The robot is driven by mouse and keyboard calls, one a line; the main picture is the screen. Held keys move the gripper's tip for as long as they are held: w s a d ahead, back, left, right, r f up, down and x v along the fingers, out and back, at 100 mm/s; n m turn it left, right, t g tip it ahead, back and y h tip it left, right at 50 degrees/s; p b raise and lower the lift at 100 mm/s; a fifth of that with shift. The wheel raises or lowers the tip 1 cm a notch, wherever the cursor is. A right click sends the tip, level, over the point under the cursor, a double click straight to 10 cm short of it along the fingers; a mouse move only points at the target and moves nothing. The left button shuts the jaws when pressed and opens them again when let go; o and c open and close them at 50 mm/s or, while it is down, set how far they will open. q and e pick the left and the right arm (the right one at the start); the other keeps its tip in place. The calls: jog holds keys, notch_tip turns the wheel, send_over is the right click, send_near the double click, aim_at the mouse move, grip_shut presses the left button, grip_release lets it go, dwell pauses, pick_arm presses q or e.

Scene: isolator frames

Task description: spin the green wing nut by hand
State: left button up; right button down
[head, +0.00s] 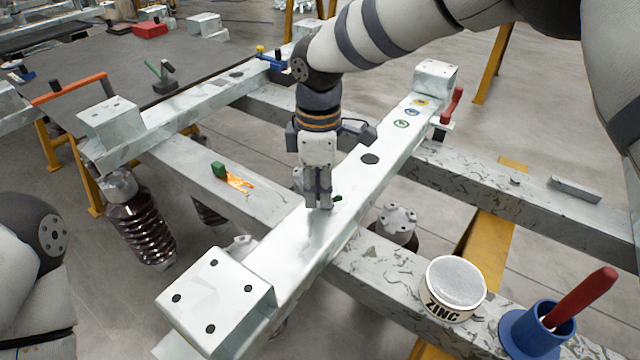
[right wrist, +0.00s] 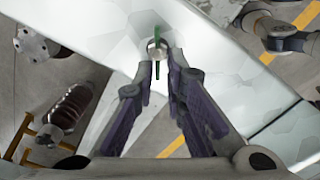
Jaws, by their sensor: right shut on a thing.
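The green wing nut (head: 337,198) shows as a small green bit beside my right gripper's fingertips, on the bright galvanized beam (head: 292,243). In the right wrist view the wing nut (right wrist: 157,68) stands on a round grey stud or hub, one wing pointing up the picture and one down. My right gripper (head: 319,207) points straight down at the beam and is shut on the wing nut. In the right wrist view the fingertips (right wrist: 157,73) lie either side of its lower wing. The head view mostly hides the nut behind the fingers. My left gripper is out of view.
A ZINC tub (head: 452,290) and a blue holder (head: 537,331) with a red-handled tool stand on the right. A red-handled clamp (head: 450,108) rises at the beam's far end. A green block (head: 218,169) sits on the cross beam, left of the gripper. The near beam top is clear.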

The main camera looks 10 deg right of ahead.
aim_at(319, 195)
jog(key=shift+w+r+n, duration=0.1)
jog(key=shift+w+n, duration=0.05)
jog(key=shift+n, duration=0.35)
jog(key=shift+d, duration=0.1)
jog(key=c, duration=1.6)
grip_release()
jog(key=shift+o, duration=0.2)
notch_tip(319, 195, up, 12)
